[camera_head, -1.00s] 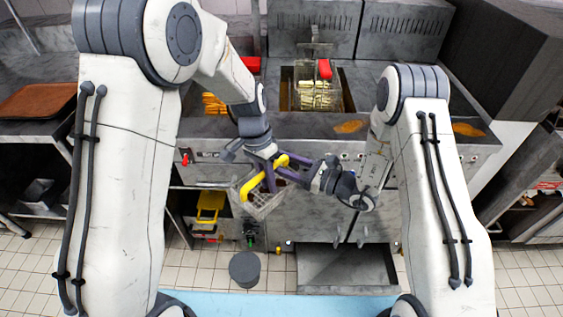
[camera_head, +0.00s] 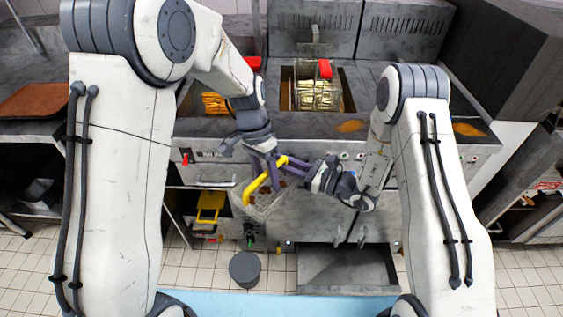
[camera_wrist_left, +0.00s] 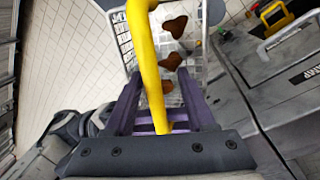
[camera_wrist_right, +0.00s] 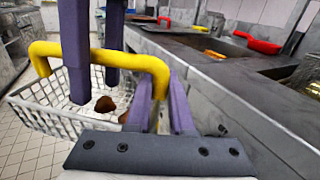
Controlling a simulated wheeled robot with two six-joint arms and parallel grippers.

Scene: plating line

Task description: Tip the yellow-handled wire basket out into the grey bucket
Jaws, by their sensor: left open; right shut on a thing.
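The wire basket (camera_head: 264,207) hangs in the air in front of the fryer by its yellow handle (camera_head: 253,189). Brown pieces lie inside the basket, clear in the left wrist view (camera_wrist_left: 172,60) and the right wrist view (camera_wrist_right: 105,105). My right gripper (camera_head: 287,167) is shut on the yellow handle. My left gripper (camera_head: 268,166) is open, its purple fingers at the same handle. In the left wrist view the handle (camera_wrist_left: 150,70) passes between those fingers. A round dark grey thing, apparently the grey bucket (camera_head: 245,269), stands on the floor below; its inside is unclear.
A red-handled basket (camera_head: 319,95) with pale fries sits at the fryer well behind. Orange food (camera_head: 214,103) lies in the left well. A yellow container (camera_head: 210,206) stands on the low shelf. An open grey tray (camera_head: 346,270) juts out below right.

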